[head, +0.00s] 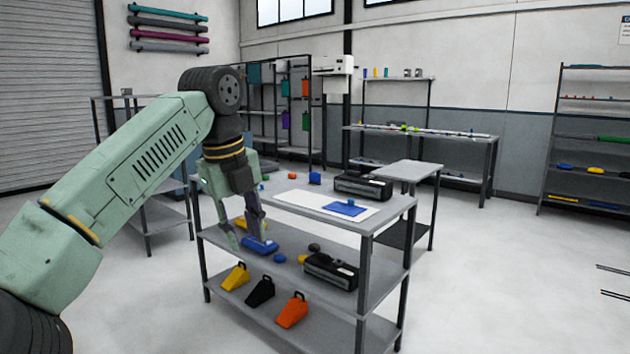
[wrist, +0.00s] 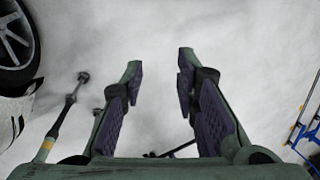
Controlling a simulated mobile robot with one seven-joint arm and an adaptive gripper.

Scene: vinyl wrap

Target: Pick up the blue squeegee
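My gripper (head: 247,240) hangs fingers down in front of the work table in the head view. It is open, and in the wrist view (wrist: 159,65) only pale floor shows between its fingers. A blue flat-based piece (head: 260,247), which looks like the squeegee, lies on the table's middle shelf. In the head view it appears right behind the fingertips, which partly cover it; the distance between them is hard to judge. A flat blue piece (head: 346,208) also lies on the white sheet (head: 297,199) on the tabletop. No squeegee shows in the wrist view.
The middle shelf (head: 225,240) also holds a yellow piece (head: 243,223), a small blue item (head: 279,258) and a black case (head: 330,270). Yellow, black and orange wedges (head: 292,310) stand on the bottom shelf. A black case (head: 363,186) sits on top.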

